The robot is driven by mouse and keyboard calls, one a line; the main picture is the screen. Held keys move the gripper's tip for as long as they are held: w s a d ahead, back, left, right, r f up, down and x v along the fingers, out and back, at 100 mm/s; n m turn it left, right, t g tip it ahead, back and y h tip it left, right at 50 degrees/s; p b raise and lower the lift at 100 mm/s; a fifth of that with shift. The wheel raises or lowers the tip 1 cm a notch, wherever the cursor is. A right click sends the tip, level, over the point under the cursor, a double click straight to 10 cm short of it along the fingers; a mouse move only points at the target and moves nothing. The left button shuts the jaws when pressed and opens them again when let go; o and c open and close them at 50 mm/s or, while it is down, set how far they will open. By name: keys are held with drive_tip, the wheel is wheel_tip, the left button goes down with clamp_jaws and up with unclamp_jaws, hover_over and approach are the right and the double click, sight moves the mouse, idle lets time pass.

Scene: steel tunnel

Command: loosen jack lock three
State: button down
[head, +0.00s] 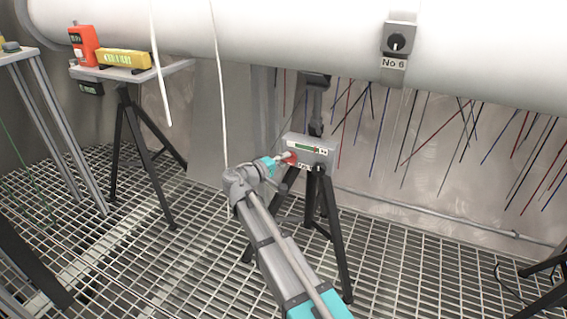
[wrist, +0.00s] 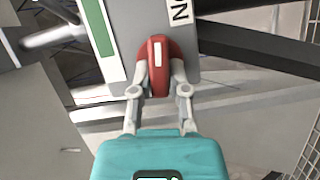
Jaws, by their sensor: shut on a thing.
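The jack's grey box (head: 322,152) sits on a black tripod stand below the large white pipe in the head view. It carries a green strip and small labels that are too small to read there. A red lock lever (head: 290,157) is on its front left. My gripper (head: 283,159) reaches it from the lower left. In the wrist view the red lever (wrist: 156,52) has a white mark and stands out from the grey box (wrist: 126,22). My gripper's fingers (wrist: 158,82) are closed on both sides of the lever. A label shows only the letter N.
A stand at the left holds an orange device (head: 83,46) and a yellow device (head: 124,59). Cables hang near my arm. Open grating (head: 410,255) lies at the right.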

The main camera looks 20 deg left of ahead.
drive_tip(key=shift+n, duration=0.4)
drive_tip(key=c, duration=0.6)
unclamp_jaws()
drive_tip(key=shift+s, duration=0.15)
